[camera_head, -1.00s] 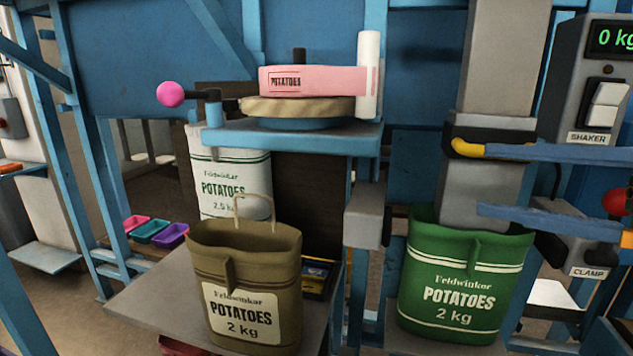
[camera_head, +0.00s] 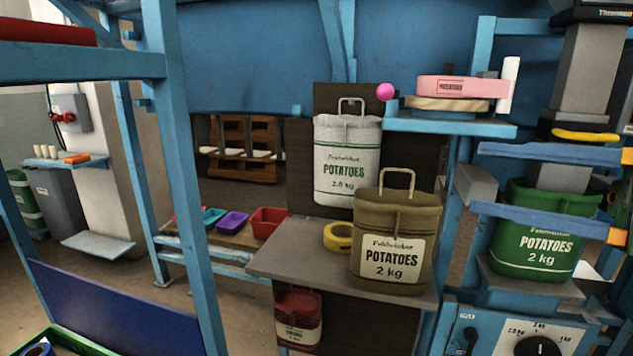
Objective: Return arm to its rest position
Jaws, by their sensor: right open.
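My right gripper (camera_head: 478,181) reaches in from the right edge. Its two long blue fingers are spread apart and nothing is between their tips. They overlap the grey filling chute (camera_head: 590,75) and the upper part of a green POTATOES 2 kg sack (camera_head: 536,250) in the picture. The lower finger hides part of that sack; I cannot tell whether it touches. The green sack stands upright under the chute. My left gripper is not in view.
An olive sack (camera_head: 398,225) stands on a grey shelf (camera_head: 290,257) beside yellow tape (camera_head: 338,237). A white sack (camera_head: 346,160) hangs behind. A red sack (camera_head: 299,318) sits below. A blue ledge (camera_head: 450,128) with a pink label roll (camera_head: 460,86) juts out left of the chute. Blue posts (camera_head: 185,180) stand left.

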